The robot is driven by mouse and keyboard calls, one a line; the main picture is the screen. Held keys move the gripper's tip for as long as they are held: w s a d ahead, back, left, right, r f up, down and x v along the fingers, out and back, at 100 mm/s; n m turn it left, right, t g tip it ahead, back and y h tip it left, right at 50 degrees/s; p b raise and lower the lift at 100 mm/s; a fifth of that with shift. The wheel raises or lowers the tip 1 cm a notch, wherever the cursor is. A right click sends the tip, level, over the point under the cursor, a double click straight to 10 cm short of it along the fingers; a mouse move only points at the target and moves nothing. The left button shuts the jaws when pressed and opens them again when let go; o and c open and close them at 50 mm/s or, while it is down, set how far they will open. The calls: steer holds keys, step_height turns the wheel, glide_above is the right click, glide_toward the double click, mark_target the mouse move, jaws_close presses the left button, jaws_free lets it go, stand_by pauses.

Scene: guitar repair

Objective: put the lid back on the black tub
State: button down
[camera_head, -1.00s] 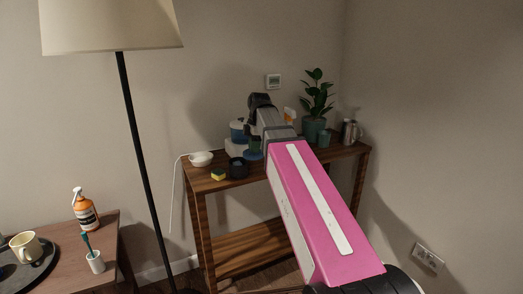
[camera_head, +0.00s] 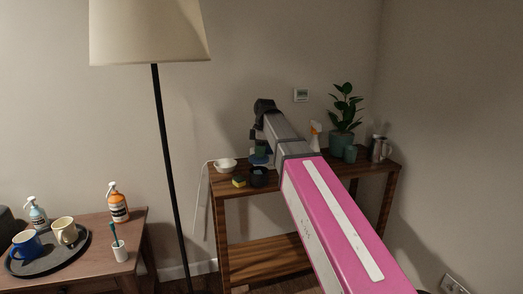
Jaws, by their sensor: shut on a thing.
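The black tub (camera_head: 259,177) stands near the front edge of the wooden console table, right of the sponge. A small blue disc (camera_head: 259,160), which looks like the lid, is just above and behind the tub in the picture. My gripper (camera_head: 260,152) points down there and is shut on this disc. The disc appears apart from the tub, but the exact gap is too small to tell. My grey and pink arm covers part of the tabletop behind.
On the console table (camera_head: 285,251) are a white bowl (camera_head: 225,164), a yellow-green sponge (camera_head: 239,181), a spray bottle (camera_head: 315,136), a potted plant (camera_head: 342,137), a green cup (camera_head: 350,154) and a metal jug (camera_head: 379,149). A floor lamp (camera_head: 168,165) stands left.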

steer(key=shift+f, duration=2.55)
steer(key=shift+f, duration=0.15)
stand_by(0.4)
steer(key=shift+c, duration=2.3)
jaws_free()
steer(key=shift+r, duration=3.5)
jaws_close()
